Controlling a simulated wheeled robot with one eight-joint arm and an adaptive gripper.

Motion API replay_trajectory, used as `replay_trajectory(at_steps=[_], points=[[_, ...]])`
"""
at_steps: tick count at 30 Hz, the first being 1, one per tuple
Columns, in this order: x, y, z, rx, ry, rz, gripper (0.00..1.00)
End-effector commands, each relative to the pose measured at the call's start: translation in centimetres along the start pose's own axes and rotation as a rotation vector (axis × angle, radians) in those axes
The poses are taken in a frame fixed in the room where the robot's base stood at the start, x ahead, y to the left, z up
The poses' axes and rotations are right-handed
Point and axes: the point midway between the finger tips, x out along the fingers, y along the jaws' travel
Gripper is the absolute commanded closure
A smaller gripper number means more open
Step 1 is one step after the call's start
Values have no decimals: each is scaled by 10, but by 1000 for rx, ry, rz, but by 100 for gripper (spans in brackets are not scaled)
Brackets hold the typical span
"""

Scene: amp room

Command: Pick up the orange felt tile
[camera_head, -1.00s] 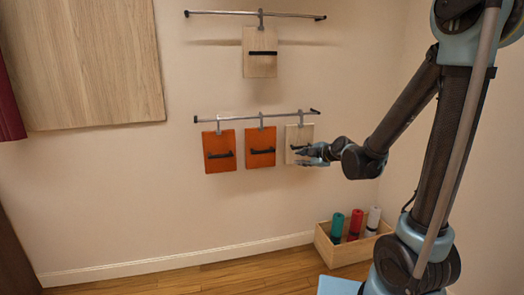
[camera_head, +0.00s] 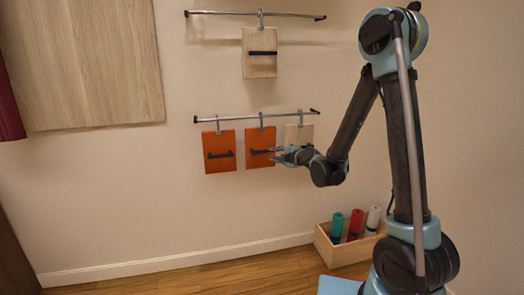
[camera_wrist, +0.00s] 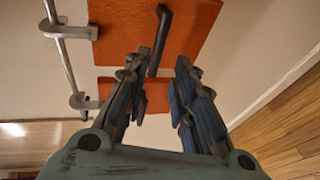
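Two orange felt tiles hang side by side from the lower wall rail: a left tile (camera_head: 212,162) and a right tile (camera_head: 254,138), each with a black bar handle. My gripper (camera_head: 276,153) is at the right edge of the right orange tile, near its handle. In the wrist view the fingers of my gripper (camera_wrist: 160,75) are open and empty, with a black handle (camera_wrist: 158,40) on a large orange tile just ahead of the fingertips. Another orange tile (camera_wrist: 155,98) shows partly behind the fingers. Contact with the handle cannot be told.
A pale wood tile (camera_head: 299,133) hangs to the right, partly behind my gripper. Another pale tile (camera_head: 259,64) hangs from the upper rail (camera_head: 225,13). The lower rail (camera_head: 240,117) runs above the tiles. A wooden box (camera_head: 345,256) with several coloured cylinders stands on the floor.

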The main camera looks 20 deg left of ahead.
Motion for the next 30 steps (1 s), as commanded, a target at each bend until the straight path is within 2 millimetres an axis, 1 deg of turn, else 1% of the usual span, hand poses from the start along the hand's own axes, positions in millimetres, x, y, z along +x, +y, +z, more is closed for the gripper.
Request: replay_trajectory(at_steps=[1, 9, 12, 20, 23, 30], points=[[9, 0, 0, 0, 1, 0, 76], [50, 0, 0, 0, 0, -1, 76], [59, 0, 0, 0, 0, -1, 76], [70, 0, 0, 1, 1, -1, 76], [80, 1, 0, 1, 1, -1, 76], [112, 1, 0, 1, 1, -1, 76]])
